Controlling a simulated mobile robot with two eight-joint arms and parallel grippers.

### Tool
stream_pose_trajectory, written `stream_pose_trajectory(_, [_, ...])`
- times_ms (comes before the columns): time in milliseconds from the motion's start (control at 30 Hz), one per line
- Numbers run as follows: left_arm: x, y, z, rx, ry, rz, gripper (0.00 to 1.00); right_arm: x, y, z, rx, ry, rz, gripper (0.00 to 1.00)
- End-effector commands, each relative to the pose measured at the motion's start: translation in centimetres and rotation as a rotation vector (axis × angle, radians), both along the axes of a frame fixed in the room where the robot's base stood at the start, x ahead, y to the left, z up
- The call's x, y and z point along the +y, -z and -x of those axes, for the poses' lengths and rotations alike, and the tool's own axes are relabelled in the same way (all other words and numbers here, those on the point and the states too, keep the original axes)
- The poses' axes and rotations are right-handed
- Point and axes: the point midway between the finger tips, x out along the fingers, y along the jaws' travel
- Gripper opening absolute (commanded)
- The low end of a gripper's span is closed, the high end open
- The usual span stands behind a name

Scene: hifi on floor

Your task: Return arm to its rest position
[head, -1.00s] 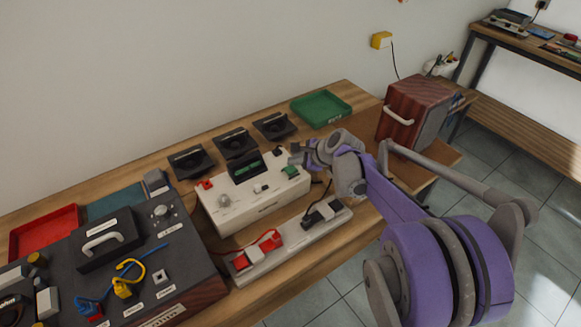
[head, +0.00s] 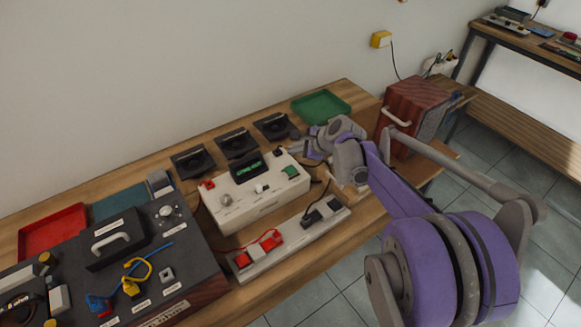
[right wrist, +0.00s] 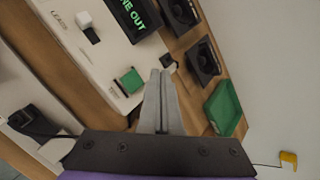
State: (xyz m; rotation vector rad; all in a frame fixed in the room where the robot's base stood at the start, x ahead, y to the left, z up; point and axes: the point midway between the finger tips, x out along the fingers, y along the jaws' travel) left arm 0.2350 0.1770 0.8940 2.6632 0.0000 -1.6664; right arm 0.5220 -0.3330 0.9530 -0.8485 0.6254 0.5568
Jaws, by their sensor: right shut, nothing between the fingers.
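My right arm reaches in from the lower right in the head view. Its gripper (head: 294,147) is over the far right end of a white device (head: 258,200) on the wooden bench. In the right wrist view the gripper's two fingers (right wrist: 161,85) are together with nothing between them. They point past a black knob and a green button (right wrist: 131,81) on the white device (right wrist: 75,45), whose screen (right wrist: 133,15) shows green letters. My left gripper is not in view.
A green tray (head: 320,106) and several black speaker units (head: 237,143) stand behind the white device. A power strip (head: 290,241) lies in front. A dark console (head: 115,262) and red tray (head: 52,231) are left.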

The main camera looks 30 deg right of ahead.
Motion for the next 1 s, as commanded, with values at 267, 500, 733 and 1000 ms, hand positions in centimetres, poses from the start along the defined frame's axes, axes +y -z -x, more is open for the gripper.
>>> stream_pose_trajectory(267, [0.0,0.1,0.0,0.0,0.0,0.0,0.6,0.0,0.1,0.0,0.0,0.0,0.0,0.0])
stream_pose_trajectory(500, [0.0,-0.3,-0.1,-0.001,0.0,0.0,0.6,3.0,-0.6,2.2,0.007,-0.136,0.123,0.0])
stream_pose_trajectory(733, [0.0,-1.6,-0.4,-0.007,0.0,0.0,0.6,10.9,-1.2,11.5,0.011,-0.657,0.574,0.0])
stream_pose_trajectory(1000, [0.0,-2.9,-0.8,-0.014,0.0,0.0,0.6,15.3,0.6,22.9,-0.018,-1.322,1.093,0.0])
